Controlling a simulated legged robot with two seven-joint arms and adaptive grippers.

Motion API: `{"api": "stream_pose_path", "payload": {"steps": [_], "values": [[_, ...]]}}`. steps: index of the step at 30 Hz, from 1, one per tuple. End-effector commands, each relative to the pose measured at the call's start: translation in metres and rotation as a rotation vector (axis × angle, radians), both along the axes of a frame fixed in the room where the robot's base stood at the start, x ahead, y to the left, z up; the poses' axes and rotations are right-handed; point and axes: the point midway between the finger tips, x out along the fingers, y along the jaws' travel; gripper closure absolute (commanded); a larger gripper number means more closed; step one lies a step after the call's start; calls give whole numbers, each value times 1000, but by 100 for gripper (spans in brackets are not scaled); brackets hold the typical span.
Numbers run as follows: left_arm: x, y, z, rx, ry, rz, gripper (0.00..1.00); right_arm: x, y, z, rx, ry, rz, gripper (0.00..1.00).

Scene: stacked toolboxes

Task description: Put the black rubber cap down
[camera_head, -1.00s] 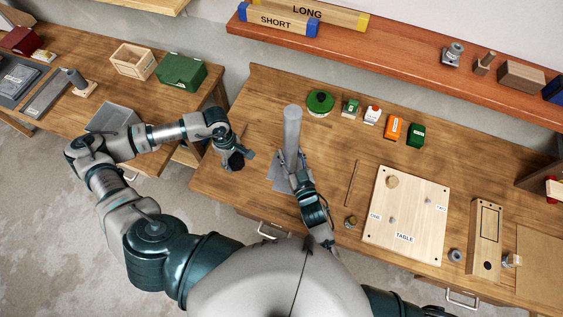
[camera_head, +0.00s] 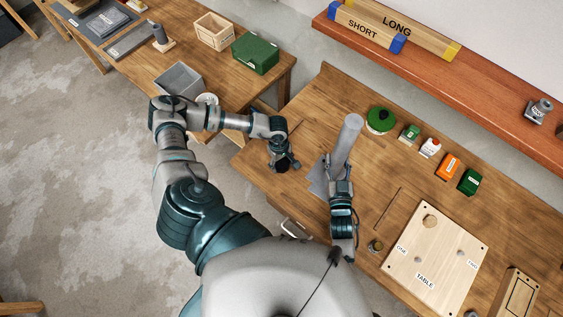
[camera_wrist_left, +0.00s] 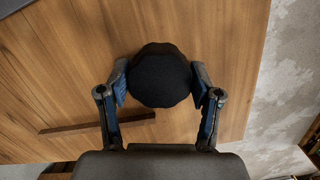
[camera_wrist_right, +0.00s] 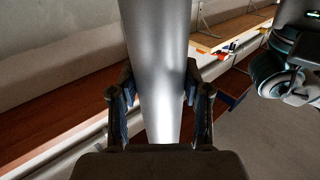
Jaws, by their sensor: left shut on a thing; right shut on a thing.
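The black rubber cap (camera_wrist_left: 160,75) is round and dark in the left wrist view. My left gripper (camera_wrist_left: 160,84) is shut on it, one finger on each side. In the head view my left gripper (camera_head: 284,164) is over the left part of the workbench, and the cap is a small dark patch there, mostly hidden by the gripper. My right gripper (camera_wrist_right: 160,95) is shut on a grey metal tube (camera_wrist_right: 158,50). In the head view the tube (camera_head: 346,142) stands tilted to the right of my left gripper.
Wooden workbench (camera_head: 290,218) with a board marked TABLE (camera_head: 440,262) at right. A green round item (camera_head: 381,121) and several small containers line the back. A side table at left holds a green box (camera_head: 256,53), a wooden crate (camera_head: 215,32) and a grey bin (camera_head: 178,82).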

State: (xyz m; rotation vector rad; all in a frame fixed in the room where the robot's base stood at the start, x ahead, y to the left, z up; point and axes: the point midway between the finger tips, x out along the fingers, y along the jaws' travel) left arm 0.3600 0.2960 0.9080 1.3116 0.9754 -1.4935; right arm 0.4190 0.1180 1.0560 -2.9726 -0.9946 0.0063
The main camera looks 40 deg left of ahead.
Motion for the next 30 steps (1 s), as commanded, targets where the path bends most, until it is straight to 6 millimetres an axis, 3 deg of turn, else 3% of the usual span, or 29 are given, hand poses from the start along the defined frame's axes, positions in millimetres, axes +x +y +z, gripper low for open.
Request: {"api": "stream_pose_path", "payload": {"steps": [4,5,7,8,20,30], "values": [[0,0,-2,0,1,1,78,0,0,-2,-1,7,0,100],[0,0,-2,0,0,1,31,0,0,-2,-1,6,0,100],[0,0,-1,0,0,1,14,0,0,-2,-1,6,0,100],[0,0,-1,0,0,1,11,0,0,-2,-1,6,0,100],[1,1,5,1,-1,2,11,0,0,-2,-1,6,-1,100],[4,9,75,0,-4,2,11,0,0,-2,0,5,0,100]]}}
